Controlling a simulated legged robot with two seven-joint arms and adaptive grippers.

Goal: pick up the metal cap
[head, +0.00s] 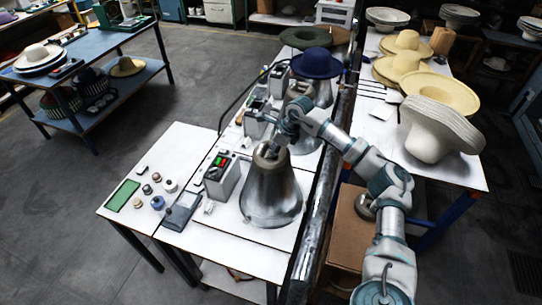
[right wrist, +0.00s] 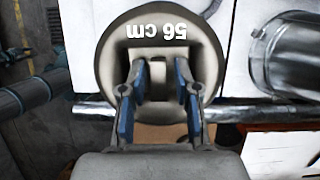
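My right gripper (head: 268,151) is at the top of the cap, pointing down. In the right wrist view its two blue-padded fingers (right wrist: 159,75) stand on either side of the small pale top block, with what looks like a gap between them; contact is not clear.
Control boxes (head: 221,177) stand left of the cap. Another metal form (right wrist: 290,54) stands close by, and a blue hat (head: 317,63) is behind. A metal rail (head: 325,190) runs along the bench's right side. Straw hats (head: 443,92) lie on the right table.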

